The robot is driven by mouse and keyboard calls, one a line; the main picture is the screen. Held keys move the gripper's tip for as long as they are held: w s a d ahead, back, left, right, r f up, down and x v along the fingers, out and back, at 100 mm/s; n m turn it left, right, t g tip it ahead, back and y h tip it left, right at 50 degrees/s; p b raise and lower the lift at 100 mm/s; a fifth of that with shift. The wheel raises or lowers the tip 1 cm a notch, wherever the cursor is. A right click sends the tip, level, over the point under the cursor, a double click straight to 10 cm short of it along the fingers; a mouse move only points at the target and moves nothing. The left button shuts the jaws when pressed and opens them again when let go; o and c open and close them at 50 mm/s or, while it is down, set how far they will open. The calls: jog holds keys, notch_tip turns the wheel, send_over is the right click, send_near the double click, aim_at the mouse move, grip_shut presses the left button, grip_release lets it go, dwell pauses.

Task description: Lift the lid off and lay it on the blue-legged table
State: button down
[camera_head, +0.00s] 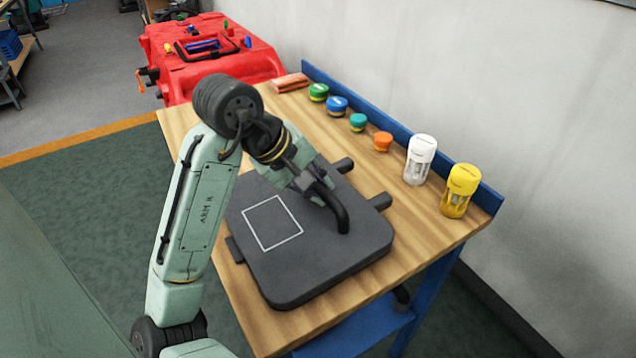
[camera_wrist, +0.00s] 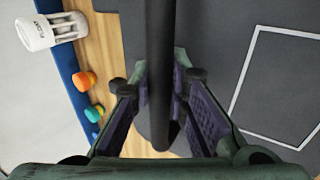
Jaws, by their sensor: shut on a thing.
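The dark grey lid (camera_head: 335,258) is a square plate with rounded corners, a white square outline and a black bar handle (camera_head: 341,215). It lies over the wooden top of the blue-legged table (camera_head: 232,303); I cannot tell whether it touches the wood. My gripper (camera_head: 318,190) is at the handle, its fingers shut around the bar. In the wrist view the handle (camera_wrist: 160,60) runs between the two finger pads of my gripper (camera_wrist: 165,105), with the lid (camera_wrist: 225,40) behind it. My arm hides part of the table's left side.
Along the table's blue back rail (camera_head: 400,125) stand a white canister (camera_head: 420,160), a yellow canister (camera_head: 460,190) and several coloured caps (camera_head: 337,106). A brick-coloured block (camera_head: 290,83) lies at the far end. A red machine (camera_head: 205,60) stands behind the table, and a wall is at right.

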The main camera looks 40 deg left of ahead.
jog(key=c, duration=1.5)
grip_release()
jog(key=shift+o, duration=0.4)
jog(key=o, duration=0.4)
jog(key=shift+o, duration=0.2)
jog(key=shift+p+v, duration=1.95)
jog(key=shift+v, duration=0.25)
jog(key=shift+r, duration=2.5)
